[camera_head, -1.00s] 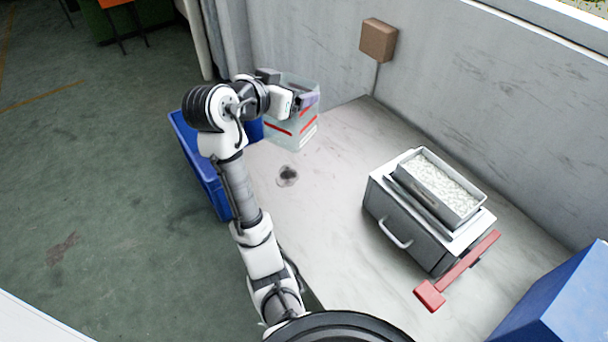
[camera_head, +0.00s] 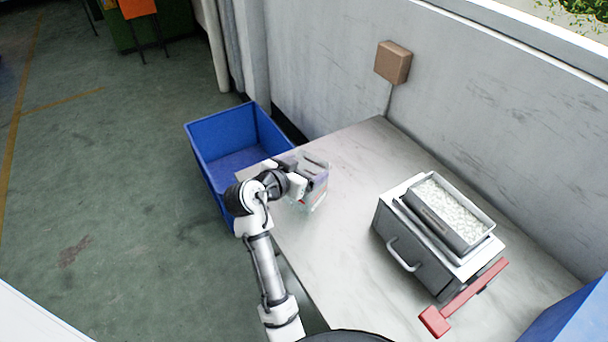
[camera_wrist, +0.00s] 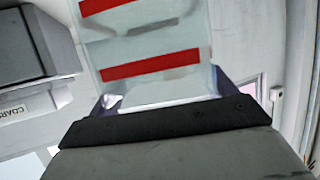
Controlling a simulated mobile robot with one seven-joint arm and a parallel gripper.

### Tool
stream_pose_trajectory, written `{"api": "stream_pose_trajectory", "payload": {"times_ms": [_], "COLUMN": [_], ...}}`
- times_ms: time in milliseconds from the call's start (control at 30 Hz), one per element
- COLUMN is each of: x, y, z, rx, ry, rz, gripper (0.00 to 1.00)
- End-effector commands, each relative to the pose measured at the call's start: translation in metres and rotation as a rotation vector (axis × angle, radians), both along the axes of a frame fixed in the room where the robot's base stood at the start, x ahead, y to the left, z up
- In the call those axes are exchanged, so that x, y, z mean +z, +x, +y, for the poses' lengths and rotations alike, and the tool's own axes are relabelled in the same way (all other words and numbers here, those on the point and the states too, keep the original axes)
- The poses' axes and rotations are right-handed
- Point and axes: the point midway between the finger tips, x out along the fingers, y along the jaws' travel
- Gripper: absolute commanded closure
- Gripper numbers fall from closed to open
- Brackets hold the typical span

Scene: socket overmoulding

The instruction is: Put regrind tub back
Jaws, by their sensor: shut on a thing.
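The regrind tub (camera_head: 316,184) is a clear, see-through box with red stripes. In the head view it is at the left part of the bench, near the bench's left edge. My gripper (camera_head: 297,178) is shut on it from the left side. In the wrist view the tub (camera_wrist: 150,45) fills the upper middle, with two red bands across it, between the fingers of my gripper (camera_wrist: 165,98). I cannot tell whether the tub's bottom touches the bench top.
A grey drawer unit (camera_head: 412,262) with a tray of white pellets (camera_head: 450,212) stands on the bench (camera_head: 350,270) at the right. A red bar (camera_head: 465,297) lies before it. A blue bin (camera_head: 222,135) stands beyond the bench's left end. The bench between tub and unit is clear.

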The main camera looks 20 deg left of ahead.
Motion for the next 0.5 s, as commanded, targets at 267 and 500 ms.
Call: {"api": "stream_pose_trajectory", "payload": {"times_ms": [267,500], "x": [-0.031,-0.032], "y": [0.0,0.0], "z": [0.0,0.0], "rx": [0.0,-0.001], "ry": [-0.002,-0.001], "rz": [0.001,0.0], "gripper": [0.69,0.69]}}
